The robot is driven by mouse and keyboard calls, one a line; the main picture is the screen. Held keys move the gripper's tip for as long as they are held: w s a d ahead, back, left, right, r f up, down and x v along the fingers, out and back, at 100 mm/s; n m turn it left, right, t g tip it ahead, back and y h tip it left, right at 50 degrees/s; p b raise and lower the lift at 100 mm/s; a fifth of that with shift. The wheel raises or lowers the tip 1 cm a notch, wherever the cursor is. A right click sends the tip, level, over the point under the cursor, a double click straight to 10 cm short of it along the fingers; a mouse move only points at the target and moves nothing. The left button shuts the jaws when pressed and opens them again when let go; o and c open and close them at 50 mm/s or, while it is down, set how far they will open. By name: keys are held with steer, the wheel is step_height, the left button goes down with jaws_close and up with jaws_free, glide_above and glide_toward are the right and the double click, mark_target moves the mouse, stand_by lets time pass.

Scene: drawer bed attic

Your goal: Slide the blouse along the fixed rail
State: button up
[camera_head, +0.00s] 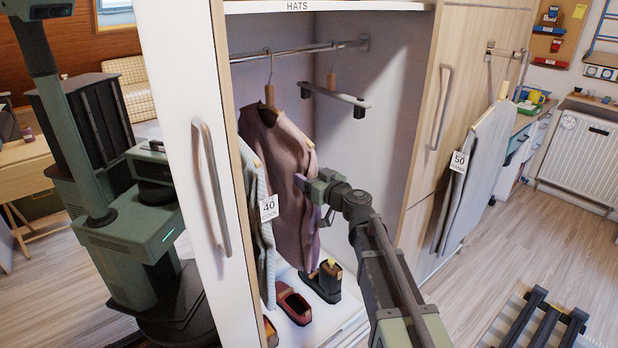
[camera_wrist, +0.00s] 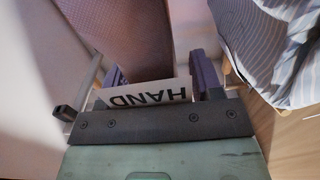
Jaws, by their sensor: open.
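A mauve, long-sleeved garment (camera_head: 282,180), which looks like the blouse, hangs from a hanger on the fixed metal rail (camera_head: 300,50) inside the open wardrobe. Its fabric also shows in the wrist view (camera_wrist: 145,35). My gripper (camera_head: 310,192) is at the right side of this garment, well below the rail. In the wrist view my gripper (camera_wrist: 158,80) has its two fingers apart. A white tag (camera_wrist: 150,93) reading "HAND" upside down shows between them. I cannot tell whether the fingers touch the fabric.
A striped garment (camera_head: 258,215) with a "40" tag (camera_head: 268,208) hangs left of the mauve one. An empty clip hanger (camera_head: 335,95) hangs on the right. Shoes (camera_head: 295,305) stand on the wardrobe floor.

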steer(key=v, duration=1.1)
steer(key=s+a+f+m+g+h, duration=0.2)
steer(key=s+f+m+g+h, duration=0.15)
steer(key=s+f+g, duration=0.75)
steer(key=s+d+f+m+g+h, duration=0.35)
steer(key=s+d+f+h, duration=0.25)
steer(key=s+d+h, duration=0.4)
step_height(320, 180, up, 21)
steer(key=a+y+p, duration=0.1)
steer(key=y+p, duration=0.1)
steer(key=p, duration=1.9)
steer(key=shift+a, duration=0.15)
